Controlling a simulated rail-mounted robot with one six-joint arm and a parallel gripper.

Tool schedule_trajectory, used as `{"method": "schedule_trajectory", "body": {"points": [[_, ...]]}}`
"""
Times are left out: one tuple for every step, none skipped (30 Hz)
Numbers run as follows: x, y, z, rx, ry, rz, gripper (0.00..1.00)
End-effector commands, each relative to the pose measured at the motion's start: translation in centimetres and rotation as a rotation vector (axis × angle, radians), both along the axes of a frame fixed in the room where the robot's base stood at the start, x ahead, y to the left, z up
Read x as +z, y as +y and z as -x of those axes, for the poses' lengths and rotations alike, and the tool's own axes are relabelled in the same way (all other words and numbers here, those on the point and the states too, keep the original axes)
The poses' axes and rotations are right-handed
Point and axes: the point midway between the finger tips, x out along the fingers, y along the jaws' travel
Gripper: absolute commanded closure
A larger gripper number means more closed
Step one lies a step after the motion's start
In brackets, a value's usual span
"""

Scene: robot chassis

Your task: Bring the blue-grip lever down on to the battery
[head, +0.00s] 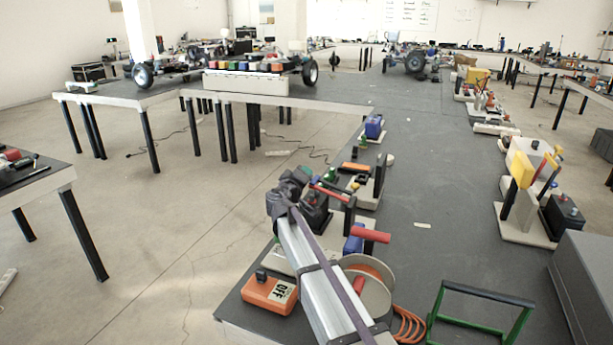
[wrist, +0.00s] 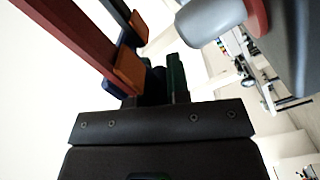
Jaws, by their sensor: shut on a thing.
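My gripper (wrist: 150,85) is shut on a dark blue grip (wrist: 157,74), which I take to be the lever's; little of it shows between the fingers. In the head view my gripper (head: 298,178) is above the near end of the bench's left row, and its fingertips are hard to make out. A black battery block (head: 316,216) stands just below and right of it, partly behind my arm. The rest of the lever and its contact with the battery cannot be made out.
An orange box marked OFF (head: 270,292), a cable reel (head: 368,285) and a green frame (head: 480,305) are nearby. The bench's middle strip (head: 430,190) is mostly clear.

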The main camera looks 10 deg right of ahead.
Motion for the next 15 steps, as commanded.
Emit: {"method": "schedule_trajectory", "body": {"points": [[0.01, 0.04, -0.03, 0.001, 0.000, -0.001, 1.00], [0.01, 0.04, -0.03, 0.001, 0.000, -0.001, 1.00], [0.01, 0.04, -0.04, 0.001, 0.000, -0.001, 1.00], [0.02, 0.04, -0.05, 0.001, 0.000, -0.001, 1.00], [0.02, 0.04, -0.05, 0.001, 0.000, -0.001, 0.83], [0.02, 0.04, -0.05, 0.001, 0.000, -0.001, 0.79], [0.01, 0.04, -0.04, 0.001, 0.000, -0.001, 0.76], [0.01, 0.04, -0.04, 0.001, 0.000, -0.001, 0.73], [0.01, 0.04, -0.04, 0.001, 0.000, -0.001, 0.69], [0.01, 0.04, -0.04, 0.001, 0.000, -0.001, 0.66], [0.01, 0.02, -0.04, 0.001, 0.000, 0.000, 0.63], [0.01, 0.02, -0.04, 0.001, 0.000, 0.000, 0.60], [0.01, 0.02, -0.04, 0.001, 0.000, 0.000, 0.58], [0.01, 0.02, -0.04, 0.001, 0.000, 0.000, 0.58], [0.01, 0.02, -0.04, 0.001, 0.000, 0.000, 0.58]]}}
